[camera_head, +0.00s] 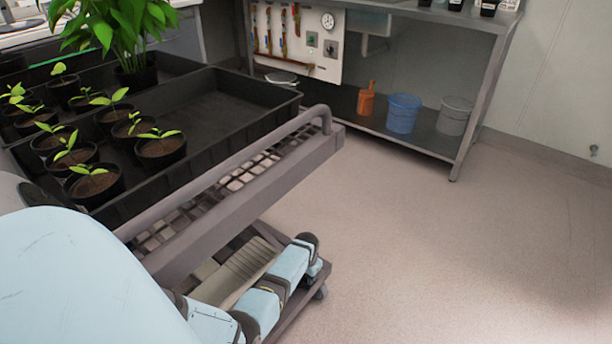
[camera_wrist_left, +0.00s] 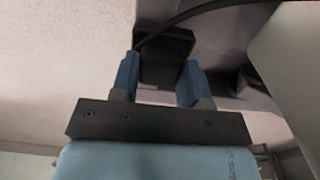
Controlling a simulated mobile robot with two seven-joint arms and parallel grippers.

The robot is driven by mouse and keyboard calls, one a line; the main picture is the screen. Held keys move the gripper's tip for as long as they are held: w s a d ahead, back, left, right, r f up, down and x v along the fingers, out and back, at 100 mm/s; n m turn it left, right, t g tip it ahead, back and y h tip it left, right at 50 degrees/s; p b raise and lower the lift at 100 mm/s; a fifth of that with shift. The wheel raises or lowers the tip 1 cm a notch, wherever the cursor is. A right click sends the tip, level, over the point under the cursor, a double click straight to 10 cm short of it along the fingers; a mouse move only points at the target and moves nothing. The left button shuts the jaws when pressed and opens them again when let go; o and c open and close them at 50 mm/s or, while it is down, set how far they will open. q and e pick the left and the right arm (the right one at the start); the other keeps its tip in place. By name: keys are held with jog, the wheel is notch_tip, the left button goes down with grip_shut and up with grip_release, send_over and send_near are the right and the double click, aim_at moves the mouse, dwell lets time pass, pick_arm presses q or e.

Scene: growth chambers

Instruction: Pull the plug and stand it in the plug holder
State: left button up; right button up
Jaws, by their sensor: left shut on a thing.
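In the left wrist view, my left gripper (camera_wrist_left: 158,70) has its two blue fingers on either side of a black block, the plug (camera_wrist_left: 165,50). The gripper is shut on it. A black cable (camera_wrist_left: 205,8) curves from near the plug toward the upper right. In the head view, my light blue left arm comes in at lower left and reaches low beside the cart; its fingers and the plug cannot be made out there. I cannot make out the plug holder or a socket. My right gripper is in neither view.
A grey cart (camera_head: 240,197) with a tube handle carries a black tray (camera_head: 257,122) with several potted seedlings. A metal bench (camera_head: 430,14) stands behind; its lower shelf holds a blue bucket (camera_head: 403,114), a grey bucket (camera_head: 454,117) and an orange container (camera_head: 366,99). The floor at right is clear.

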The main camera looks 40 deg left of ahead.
pick_arm(q)
jog(key=shift+f, duration=0.45)
dwell(0.5)
jog(key=o, duration=1.3)
